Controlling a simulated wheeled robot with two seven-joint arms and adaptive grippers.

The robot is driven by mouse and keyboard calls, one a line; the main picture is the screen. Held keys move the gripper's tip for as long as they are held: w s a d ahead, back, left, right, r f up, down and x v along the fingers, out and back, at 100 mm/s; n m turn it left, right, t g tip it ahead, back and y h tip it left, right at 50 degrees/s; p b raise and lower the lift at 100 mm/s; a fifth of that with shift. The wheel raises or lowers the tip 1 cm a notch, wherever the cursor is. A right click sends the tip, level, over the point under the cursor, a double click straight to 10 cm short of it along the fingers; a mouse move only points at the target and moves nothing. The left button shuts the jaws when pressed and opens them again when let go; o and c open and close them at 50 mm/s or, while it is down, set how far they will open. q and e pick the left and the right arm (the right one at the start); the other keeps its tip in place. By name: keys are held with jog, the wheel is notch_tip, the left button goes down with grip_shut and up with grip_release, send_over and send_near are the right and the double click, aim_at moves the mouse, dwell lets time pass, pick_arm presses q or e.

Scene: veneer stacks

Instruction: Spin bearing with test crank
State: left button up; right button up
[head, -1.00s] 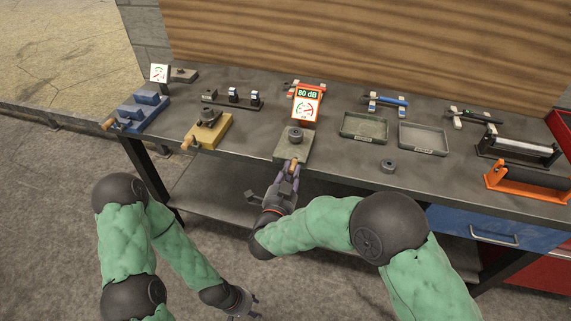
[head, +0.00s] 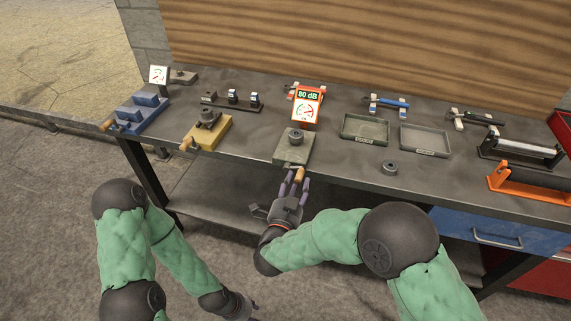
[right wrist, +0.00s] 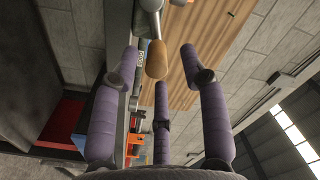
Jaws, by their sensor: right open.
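A grey test stand (head: 286,156) at the front edge of the bench carries a dark round bearing (head: 296,137). A crank with a tan wooden handle (head: 300,173) sticks out at its front. My right gripper (head: 293,180) is open just in front of and below the handle. In the right wrist view the handle (right wrist: 157,60) lies between the spread purple fingers, with visible gaps around it. A red sound meter reading 80 dB (head: 308,95) with a dial stands behind the stand. My left gripper (head: 240,305) hangs low at the bottom edge, far from the bench; its jaws are unclear.
A yellow fixture (head: 215,133) and a blue vise-like fixture (head: 143,112) stand to the left. Two trays (head: 364,138) (head: 424,151) and a loose ring (head: 390,168) lie to the right. An orange stand (head: 525,186) is at the far right.

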jog(key=v, duration=0.5)
jog(key=shift+s+p, duration=0.15)
jog(key=shift+p, duration=0.25)
jog(key=d+f+n+g+y+p, duration=0.1)
jog(key=d+f+n+g+y, duration=0.15)
jog(key=f, duration=0.65)
jog(key=d+f+n+g+y+p, duration=0.1)
jog(key=f+n+g+y, duration=0.25)
jog(key=f, duration=0.55)
jog(key=s+d+f+n+g+y, duration=0.1)
jog(key=s+f+g, duration=0.4)
jog(key=s, duration=0.5)
jog(key=s+d+f+n+g+y+p, duration=0.1)
jog(key=s+f+g, duration=0.4)
jog(key=s, duration=0.5)
notch_tip(320, 180, down, 3)
jog(key=shift+d+r+n+g+y, duration=0.1)
jog(key=shift+d+n+g+y, duration=0.35)
jog(key=shift+n+y, duration=0.5)
jog(key=shift+w+d, duration=0.1)
jog(key=shift+w, duration=0.1)
jog(key=shift+c, duration=0.3)
